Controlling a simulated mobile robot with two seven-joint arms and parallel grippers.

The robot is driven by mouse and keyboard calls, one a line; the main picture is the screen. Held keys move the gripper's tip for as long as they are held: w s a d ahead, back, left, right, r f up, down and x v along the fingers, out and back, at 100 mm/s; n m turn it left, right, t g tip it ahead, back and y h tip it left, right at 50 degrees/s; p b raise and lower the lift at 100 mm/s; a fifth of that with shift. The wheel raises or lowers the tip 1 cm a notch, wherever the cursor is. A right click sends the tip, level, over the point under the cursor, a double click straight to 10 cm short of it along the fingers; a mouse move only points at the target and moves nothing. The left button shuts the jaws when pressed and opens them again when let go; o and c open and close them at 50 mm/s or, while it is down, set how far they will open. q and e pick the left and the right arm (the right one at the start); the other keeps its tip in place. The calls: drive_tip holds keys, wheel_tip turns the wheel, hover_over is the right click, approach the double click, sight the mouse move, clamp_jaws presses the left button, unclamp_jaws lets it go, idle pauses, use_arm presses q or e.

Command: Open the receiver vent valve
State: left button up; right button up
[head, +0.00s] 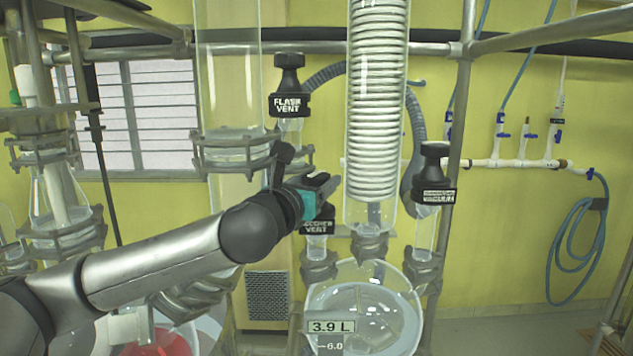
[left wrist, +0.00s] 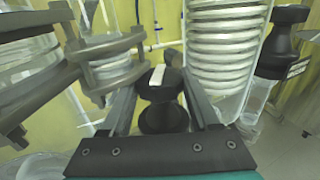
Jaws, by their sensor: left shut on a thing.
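The receiver vent valve shows in the head view as a black label (head: 317,228), partly covered, on a glass neck above the round receiver flask (head: 362,305). Its knob is hidden there behind my left gripper (head: 322,187). In the left wrist view, the black valve knob (left wrist: 162,117) with a white mark on top stands between the two fingers of my left gripper (left wrist: 158,88), which is shut on it. My right gripper is not in view.
The flask vent valve (head: 289,78) stands above and left of my gripper. Another black-capped valve (head: 435,170) stands to the right. The coiled glass condenser (head: 375,100) is close beside my gripper. Metal clamps (head: 240,150) and frame rods surround the glassware.

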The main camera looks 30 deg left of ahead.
use_arm(q)
drive_tip(key=n+g+y, duration=0.1)
drive_tip(key=n+y, duration=0.1)
drive_tip(key=y, duration=0.1)
drive_tip(key=n+g+y, duration=0.1)
drive_tip(key=n+y, duration=0.2)
drive_tip(key=y, duration=0.1)
drive_tip(key=shift+d+g, duration=0.15)
drive_tip(key=shift+g, duration=0.25)
drive_tip(key=n+g+y, duration=0.5)
drive_tip(key=g, duration=0.1)
drive_tip(key=shift+y, duration=0.4)
drive_tip(key=shift+r+n+g, duration=0.1)
drive_tip(key=shift+n+g, duration=0.2)
drive_tip(key=o, duration=1.4)
drive_tip(key=shift+a, duration=0.2)
drive_tip(key=shift+s, duration=0.1)
